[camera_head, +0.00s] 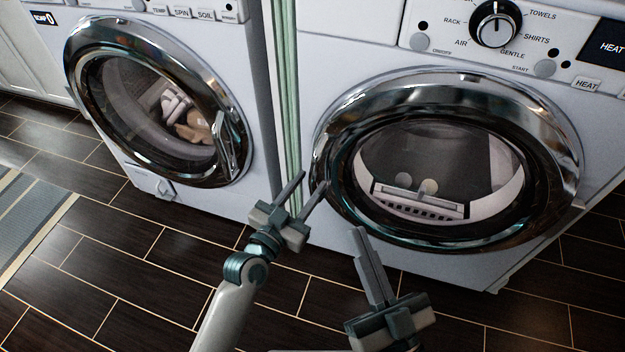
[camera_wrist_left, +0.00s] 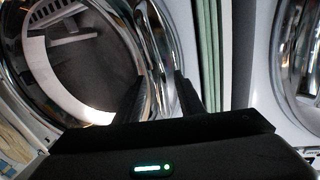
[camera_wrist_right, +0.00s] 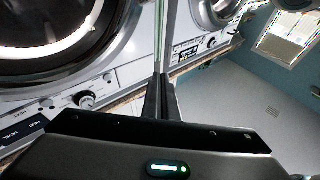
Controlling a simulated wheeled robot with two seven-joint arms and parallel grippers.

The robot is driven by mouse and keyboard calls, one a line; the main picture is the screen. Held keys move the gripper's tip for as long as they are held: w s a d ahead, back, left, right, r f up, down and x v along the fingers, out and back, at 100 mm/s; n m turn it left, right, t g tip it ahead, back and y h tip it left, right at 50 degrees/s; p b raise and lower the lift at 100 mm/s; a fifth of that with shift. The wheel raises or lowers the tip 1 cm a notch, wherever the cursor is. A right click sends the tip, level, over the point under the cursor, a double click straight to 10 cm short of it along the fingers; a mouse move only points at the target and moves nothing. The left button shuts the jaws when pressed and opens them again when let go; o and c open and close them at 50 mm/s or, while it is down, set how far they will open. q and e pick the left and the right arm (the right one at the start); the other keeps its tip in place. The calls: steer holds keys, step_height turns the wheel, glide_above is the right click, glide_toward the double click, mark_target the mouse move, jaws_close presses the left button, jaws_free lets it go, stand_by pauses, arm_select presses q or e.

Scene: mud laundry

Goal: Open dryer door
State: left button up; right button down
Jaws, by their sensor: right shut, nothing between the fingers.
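The dryer (camera_head: 330,60) stands on the right, and its round chrome-rimmed door (camera_head: 545,120) looks shut. Through the glass a pale rack shows in the drum. My left gripper (camera_head: 314,178) is open at the left edge of this door. In the left wrist view its two fingers (camera_wrist_left: 158,95) lie on either side of a chrome handle part (camera_wrist_left: 157,45) of the rim; I cannot tell whether they touch it. My right gripper (camera_head: 361,231) is shut and empty, low in front of the door. Its closed fingers also show in the right wrist view (camera_wrist_right: 161,78).
A washer (camera_head: 255,60) with a chrome door (camera_head: 82,75) and laundry inside stands to the left, a narrow greenish gap between the machines. The dryer's control knob (camera_head: 496,24) is above its door. Dark tiled floor (camera_head: 130,260) lies open in front, with a striped rug (camera_head: 30,225) at far left.

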arm_select(q)
steer(key=shift+x, duration=1.25)
jaws_close()
steer(key=shift+s, duration=0.15)
